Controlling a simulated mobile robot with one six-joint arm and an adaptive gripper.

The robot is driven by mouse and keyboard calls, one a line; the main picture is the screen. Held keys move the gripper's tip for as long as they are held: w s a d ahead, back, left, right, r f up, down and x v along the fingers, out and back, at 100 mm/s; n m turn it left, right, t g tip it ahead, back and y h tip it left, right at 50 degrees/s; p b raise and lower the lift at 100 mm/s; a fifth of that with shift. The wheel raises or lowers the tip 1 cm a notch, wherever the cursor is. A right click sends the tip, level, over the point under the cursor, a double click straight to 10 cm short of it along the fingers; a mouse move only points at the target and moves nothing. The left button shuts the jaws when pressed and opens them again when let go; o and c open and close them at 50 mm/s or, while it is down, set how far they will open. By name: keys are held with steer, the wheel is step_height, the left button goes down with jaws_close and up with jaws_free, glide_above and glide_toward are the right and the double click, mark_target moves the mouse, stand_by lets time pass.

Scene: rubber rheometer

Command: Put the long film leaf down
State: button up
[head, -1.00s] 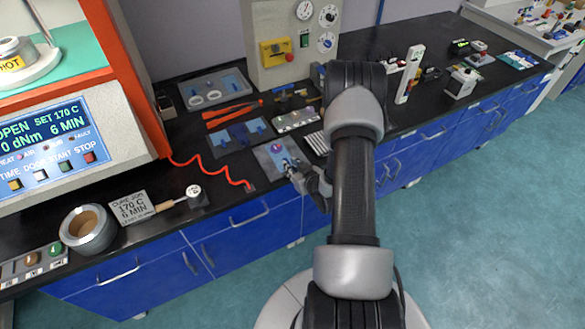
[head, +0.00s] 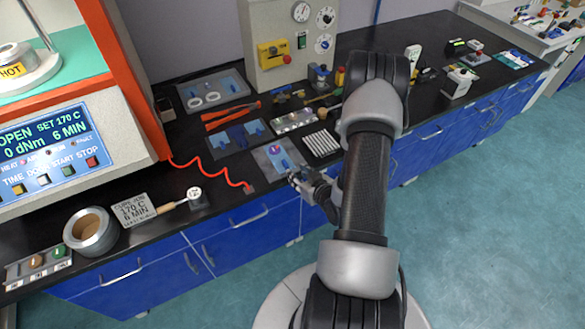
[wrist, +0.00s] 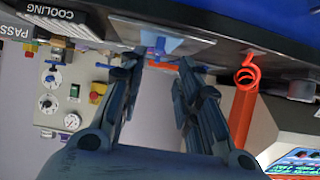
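A grey sheet or pad (head: 262,158) lies near the front edge of the bench in the head view. On it is a pale blue, leaf-like film (head: 286,157) with a magenta spot at its far end. I cannot tell its layers apart. My gripper (head: 294,179) is just in front of the pad, at the bench edge. In the wrist view my gripper (wrist: 160,64) has its two fingers apart with nothing between them. A blue tab (wrist: 165,44) shows on the bench edge beyond the fingertips, apart from them.
A red coiled cord (head: 210,172) runs to the left. The orange-framed press (head: 128,95) stands at far left.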

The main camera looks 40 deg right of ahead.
steer(key=d+v, duration=0.1)
steer(key=v, duration=0.4)
steer(key=w+a+r+n+g, duration=0.25)
steer(key=w+r, duration=0.25)
steer(key=r, duration=0.4)
steer(key=s+a+r+g, duration=0.1)
steer(key=a+r, duration=0.3)
steer(key=r, duration=0.2)
steer(key=a+r+g, duration=0.1)
steer(key=a+r, duration=0.3)
steer(key=r, duration=0.3)
steer(key=s+a+r+g+y, duration=0.1)
steer(key=s+a+r, duration=0.4)
steer(key=s+a, duration=0.3)
steer(key=s+a+r+g+y, duration=0.1)
steer(key=s+a+r, duration=0.3)
steer(key=s+a, duration=0.5)
steer(key=shift+s+r+g+y+p, duration=0.2)
steer(key=shift+r+g+y+p, duration=0.1)
steer(key=shift+r+g+y, duration=0.1)
